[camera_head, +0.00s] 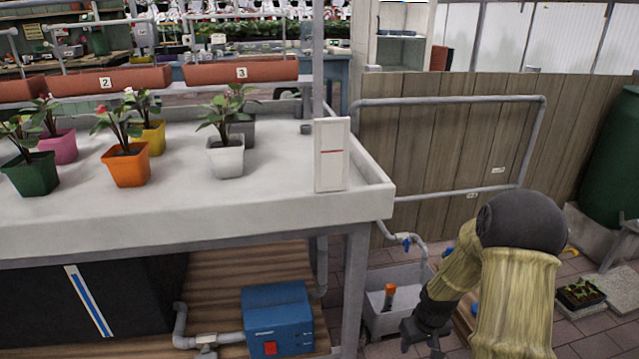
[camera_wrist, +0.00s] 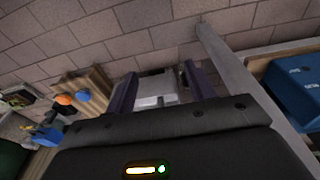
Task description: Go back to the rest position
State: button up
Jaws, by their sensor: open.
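My gripper (camera_head: 425,338) is low at the lower right of the head view, in front of the light grey basin (camera_head: 408,318). In the wrist view my gripper (camera_wrist: 160,86) has its two dark fingers spread apart. A pale grey-white thing (camera_wrist: 157,92) shows in the gap between them, and I cannot tell what it is. I see nothing held. My arm bends down from the right and hides part of the floor behind it.
A white table (camera_head: 270,205) with several potted plants fills the left. Its grey leg (camera_head: 353,290) stands left of the basin. A blue box (camera_head: 278,318) sits below on a wooden shelf. A wooden fence (camera_head: 440,145) is behind, a green barrel (camera_head: 612,160) at right.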

jog(key=s+a+r+m+p, duration=0.1)
jog(key=s+a+r+p, duration=0.3)
jog(key=r, duration=0.6)
jog(key=s+a+r+t+p, duration=0.1)
jog(key=s+a+r+p, duration=0.1)
jog(key=s+r+p, duration=0.6)
jog(key=s+a+r+m+p, duration=0.1)
jog(key=s+a+r+p, duration=0.15)
jog(key=r, duration=0.95)
jog(key=w+p+v, duration=0.2)
jog(key=p+v, duration=1)
jog(key=w+r+p+v, duration=0.1)
jog(key=w+p+v, duration=0.2)
jog(key=p+v, duration=0.9)
jog(key=w+a+r+p+v, duration=0.1)
jog(key=w+p+v, duration=0.2)
jog(key=p+v, duration=0.9)
jog(key=shift+s, duration=0.1)
jog(key=shift+s+d, duration=0.1)
jog(key=shift+d, duration=0.05)
